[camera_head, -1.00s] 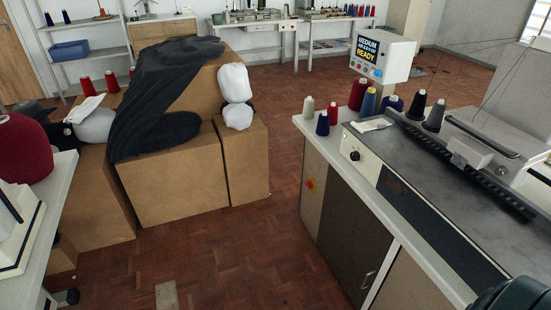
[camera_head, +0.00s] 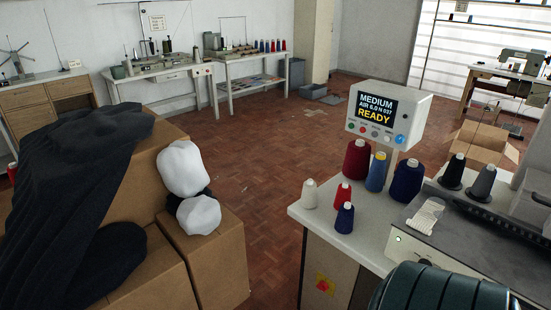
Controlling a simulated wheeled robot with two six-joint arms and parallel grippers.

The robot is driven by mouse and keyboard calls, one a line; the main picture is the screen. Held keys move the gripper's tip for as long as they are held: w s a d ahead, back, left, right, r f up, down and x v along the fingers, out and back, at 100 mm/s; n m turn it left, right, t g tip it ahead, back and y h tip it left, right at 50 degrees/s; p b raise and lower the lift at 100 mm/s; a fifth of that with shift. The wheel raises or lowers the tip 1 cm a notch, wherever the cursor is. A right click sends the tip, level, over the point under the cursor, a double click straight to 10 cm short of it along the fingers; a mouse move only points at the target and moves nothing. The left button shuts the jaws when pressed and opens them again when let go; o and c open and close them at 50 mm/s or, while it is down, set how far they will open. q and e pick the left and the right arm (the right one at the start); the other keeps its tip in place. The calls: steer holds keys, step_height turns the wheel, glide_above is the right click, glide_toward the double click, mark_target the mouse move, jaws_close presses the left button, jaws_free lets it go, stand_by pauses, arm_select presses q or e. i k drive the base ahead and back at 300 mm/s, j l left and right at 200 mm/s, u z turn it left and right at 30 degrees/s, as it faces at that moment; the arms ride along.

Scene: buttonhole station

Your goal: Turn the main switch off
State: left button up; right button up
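The main switch (camera_head: 324,285), a red knob on a yellow plate, is on the side panel of the machine cabinet near the bottom edge of the view. It is small here and I cannot read its position. The display box (camera_head: 389,112) above the table reads "MEDIUM", "READY" and an air value, and is lit. A dark rounded part of my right arm shows at the bottom right, below the machine. Neither gripper's fingers show.
Several thread cones, such as a dark red one (camera_head: 356,160), stand on the white table (camera_head: 297,213). Cardboard boxes (camera_head: 222,262) with dark cloth (camera_head: 70,190) and white bundles (camera_head: 183,168) fill the left. Brick-red floor (camera_head: 262,160) is free between boxes and table.

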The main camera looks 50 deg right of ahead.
mark_target(322, 285)
steer(key=i+z, duration=0.3)
steer(key=z, duration=0.15)
steer(key=i+j+z, duration=0.15)
steer(key=z, duration=0.3)
steer(key=i+j+z, duration=0.25)
steer(key=z, duration=0.2)
steer(key=i, duration=0.1)
